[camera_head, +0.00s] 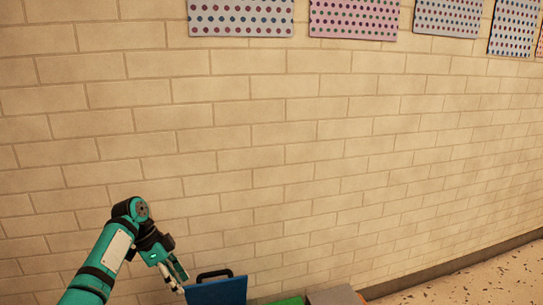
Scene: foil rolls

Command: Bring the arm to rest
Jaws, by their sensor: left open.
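My left arm comes in from the lower left, teal with black joints. Its gripper (179,280) points down and to the right, near the bottom edge. It is open, and no thing shows between its fingers. The gripper is just left of a blue object with a black handle (217,291); whether they touch I cannot tell. My right gripper is not in view. No foil rolls can be made out.
A green thing (287,301) and a grey box-like thing (333,296) are cut off by the bottom edge. A pale brick wall (300,150) fills most of the view, with dotted panels (241,17) high on it. Speckled floor (490,280) shows at the lower right.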

